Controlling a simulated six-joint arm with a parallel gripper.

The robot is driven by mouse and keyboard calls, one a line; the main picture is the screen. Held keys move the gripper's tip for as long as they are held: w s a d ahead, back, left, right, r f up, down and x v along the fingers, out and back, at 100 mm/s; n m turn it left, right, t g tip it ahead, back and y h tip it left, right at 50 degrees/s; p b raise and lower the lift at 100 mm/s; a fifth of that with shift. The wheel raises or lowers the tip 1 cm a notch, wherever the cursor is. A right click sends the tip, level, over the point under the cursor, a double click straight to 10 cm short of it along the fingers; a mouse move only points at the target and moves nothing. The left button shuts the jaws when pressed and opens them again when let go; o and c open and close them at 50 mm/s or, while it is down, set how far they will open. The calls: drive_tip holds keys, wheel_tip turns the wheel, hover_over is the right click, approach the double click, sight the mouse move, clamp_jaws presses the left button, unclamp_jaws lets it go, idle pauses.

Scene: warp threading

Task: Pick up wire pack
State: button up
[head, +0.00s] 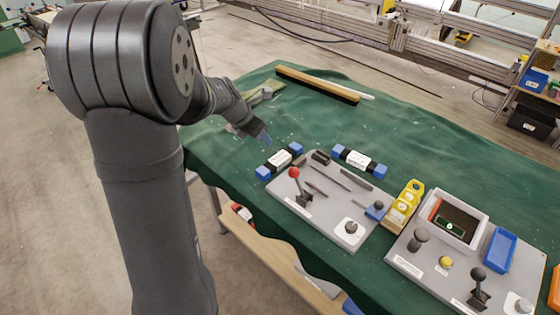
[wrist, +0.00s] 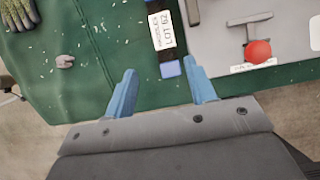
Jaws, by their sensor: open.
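Two wire packs, each with blue ends, a dark body and a white label, lie on the green cloth in the head view. One wire pack (head: 279,159) is left of the grey lever board; the other wire pack (head: 359,160) lies behind it. In the wrist view one wire pack (wrist: 164,30) lies at the top centre, its label reading "LOT 62", partly cut off by the frame. My gripper (head: 264,137) is near the left pack, to its upper left. In the wrist view its blue fingers (wrist: 159,68) are spread apart, with nothing held; the pack's near blue end shows between the tips.
The grey board (head: 340,222) with a red-knobbed lever (head: 294,173) stands beside the left pack. Yellow pieces (head: 406,198), a second board with a bin (head: 462,205) and a blue tray (head: 500,249) are further right. A long brush (head: 318,84) and a glove (wrist: 18,14) lie on the cloth.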

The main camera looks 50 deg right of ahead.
hover_over(279, 158)
drive_tip(key=a, duration=0.3)
wheel_tip(279, 158, down, 10)
drive_tip(key=shift+w+d+r, duration=0.1)
drive_tip(key=shift+a+x, duration=0.1)
drive_tip(key=shift+x, duration=1.35)
drive_tip(key=shift+a+x, duration=0.15)
drive_tip(key=shift+x, duration=1.3)
drive_tip(key=c, duration=1)
